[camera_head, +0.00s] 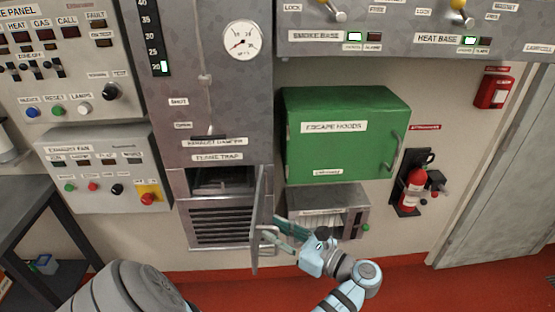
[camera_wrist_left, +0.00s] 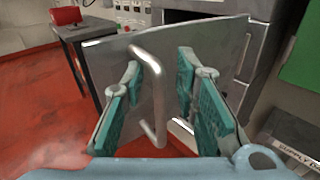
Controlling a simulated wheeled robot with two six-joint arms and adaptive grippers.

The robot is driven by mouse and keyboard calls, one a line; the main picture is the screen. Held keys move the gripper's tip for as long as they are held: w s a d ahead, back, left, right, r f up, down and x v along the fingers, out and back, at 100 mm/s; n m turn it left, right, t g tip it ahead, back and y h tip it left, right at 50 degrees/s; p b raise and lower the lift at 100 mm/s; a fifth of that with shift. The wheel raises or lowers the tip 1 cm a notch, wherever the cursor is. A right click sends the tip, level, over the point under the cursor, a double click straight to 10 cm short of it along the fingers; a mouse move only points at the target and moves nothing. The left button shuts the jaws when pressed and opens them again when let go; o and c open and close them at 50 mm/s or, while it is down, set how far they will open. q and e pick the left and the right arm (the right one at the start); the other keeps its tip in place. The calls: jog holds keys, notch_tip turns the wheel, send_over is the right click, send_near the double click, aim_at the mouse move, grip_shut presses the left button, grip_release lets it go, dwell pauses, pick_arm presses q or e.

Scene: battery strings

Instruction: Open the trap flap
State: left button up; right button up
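The trap flap (camera_head: 259,205) is a grey metal panel under the flame trap label, swung outward from the right side of its opening (camera_head: 222,182). Its face with the bar handle (camera_head: 268,234) is turned to the right. In the left wrist view the flap (camera_wrist_left: 210,50) spans the middle, and the curved handle (camera_wrist_left: 155,95) stands between my fingers. My left gripper (camera_head: 281,233) is at the handle side of the flap; its teal fingers are apart, with visible space around the handle. My right gripper is not in view.
A louvred grille (camera_head: 222,225) shows behind the flap. A grey supply box (camera_head: 325,198) and the green escape hoods cabinet (camera_head: 340,130) are close to the right. A dark table (camera_head: 35,200) stands at left. Red floor is open in front.

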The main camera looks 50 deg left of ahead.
pick_arm(q)
jog(key=r, duration=0.7)
jog(key=shift+w+a, duration=0.1)
jog(key=shift+a, duration=0.15)
notch_tip(320, 180, down, 6)
jog(key=w+m+t+h, duration=0.1)
jog(key=h, duration=0.1)
jog(key=w+d+b, duration=1)
jog(key=w+b, duration=0.4)
jog(key=b, duration=0.2)
jog(key=shift+f+b, duration=0.2)
jog(key=shift+b, duration=0.15)
jog(key=shift+d, duration=0.1)
jog(key=shift+r+p, duration=0.15)
jog(key=shift+p, duration=0.65)
jog(key=shift+s, duration=0.1)
